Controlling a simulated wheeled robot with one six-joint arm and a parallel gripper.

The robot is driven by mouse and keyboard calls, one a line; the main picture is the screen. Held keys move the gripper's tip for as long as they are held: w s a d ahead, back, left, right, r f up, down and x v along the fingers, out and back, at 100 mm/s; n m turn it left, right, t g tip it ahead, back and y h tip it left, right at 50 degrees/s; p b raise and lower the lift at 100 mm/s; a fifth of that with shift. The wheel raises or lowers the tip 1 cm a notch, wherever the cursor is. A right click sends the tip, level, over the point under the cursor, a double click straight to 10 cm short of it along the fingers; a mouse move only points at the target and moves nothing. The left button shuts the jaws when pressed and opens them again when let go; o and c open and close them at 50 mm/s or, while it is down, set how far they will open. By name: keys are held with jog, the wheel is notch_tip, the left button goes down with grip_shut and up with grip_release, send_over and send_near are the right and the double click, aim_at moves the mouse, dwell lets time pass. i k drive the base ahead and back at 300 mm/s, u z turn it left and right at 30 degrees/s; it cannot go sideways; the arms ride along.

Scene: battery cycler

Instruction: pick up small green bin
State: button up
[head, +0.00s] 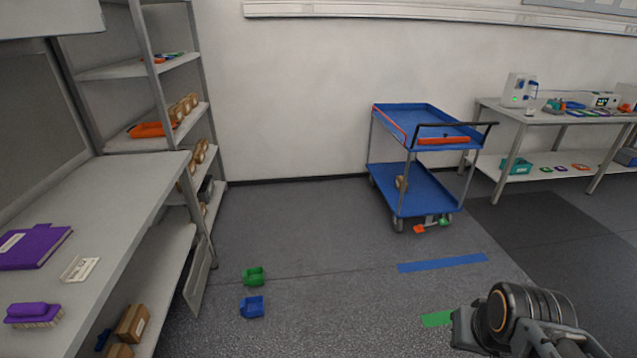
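A small green bin (254,276) sits on the grey floor left of the middle, just behind a small blue bin (252,307). My arm reaches in at the lower right corner. Its dark wrist part shows there, well to the right of the green bin and apart from it. The fingers of my gripper cannot be made out.
A grey bench (130,190) and shelf rack (205,90) stand at the left. A blue trolley (400,180) stands by the back wall, with small orange and green items on the floor beside it. A table (560,112) is at the right. The middle floor is clear.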

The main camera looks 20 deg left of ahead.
aim_at(252, 277)
jog(key=u, duration=0.15)
jog(key=i, duration=2.2)
jog(key=u, duration=1.4)
jog(key=i, duration=1.25)
jog(key=u, duration=1.15)
jog(key=i, duration=0.3)
jog(key=u, duration=0.25)
